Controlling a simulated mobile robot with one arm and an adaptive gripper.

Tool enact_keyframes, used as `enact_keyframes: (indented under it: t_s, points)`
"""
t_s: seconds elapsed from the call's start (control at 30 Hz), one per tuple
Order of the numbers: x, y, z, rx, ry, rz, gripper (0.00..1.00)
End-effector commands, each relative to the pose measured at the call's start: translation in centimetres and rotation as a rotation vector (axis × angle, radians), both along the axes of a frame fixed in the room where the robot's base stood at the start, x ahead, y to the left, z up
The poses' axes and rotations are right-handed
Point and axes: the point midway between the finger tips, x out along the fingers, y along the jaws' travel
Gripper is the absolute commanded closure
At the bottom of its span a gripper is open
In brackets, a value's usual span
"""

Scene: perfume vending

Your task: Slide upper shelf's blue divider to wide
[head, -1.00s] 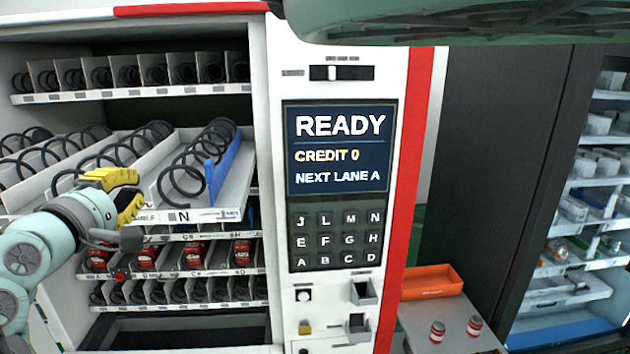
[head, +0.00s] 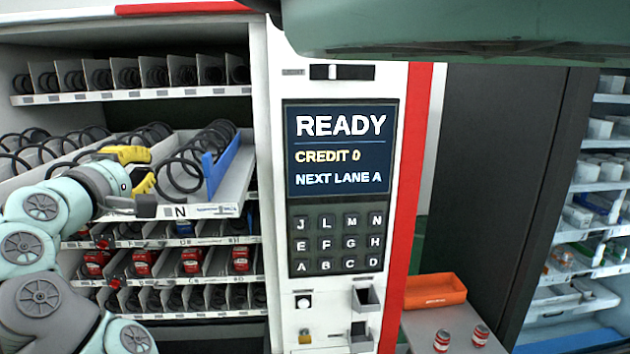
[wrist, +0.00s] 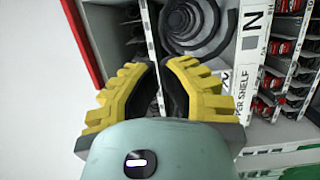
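The blue divider (head: 219,166) stands at the right side of the pulled-out upper shelf (head: 232,199), beside the black coil of the lane marked N. My gripper (head: 148,167), with yellow fingers, is above the front of this shelf, left of the blue divider and apart from it. The wrist view shows a gap between the fingertips (wrist: 160,67) with nothing held. The N label and shelf lettering show to the right there, on the shelf front (wrist: 246,65). I cannot make out the blue divider in the wrist view. My arm hides the shelf's front left part in the head view.
A higher row of coils (head: 150,76) is above the shelf, and rows with red cans (head: 143,262) lie below. The keypad panel (head: 338,240) stands to the right. An orange tray (head: 434,291) is on a side table, with two small cans (head: 442,341).

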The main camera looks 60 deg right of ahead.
Motion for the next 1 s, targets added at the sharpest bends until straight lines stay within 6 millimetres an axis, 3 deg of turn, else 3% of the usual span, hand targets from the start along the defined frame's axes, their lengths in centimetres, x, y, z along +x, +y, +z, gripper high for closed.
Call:
enact_keyframes:
  t_s: [0.17,0.57,1.0]
  points:
    - [0.0,-1.4,0.0,0.006,0.008,-0.019,1.00]
    - [2.3,-5.4,0.2,0.009,0.008,-0.013,1.00]
    - [-0.7,-8.0,-0.1,0.007,0.009,-0.014,1.00]
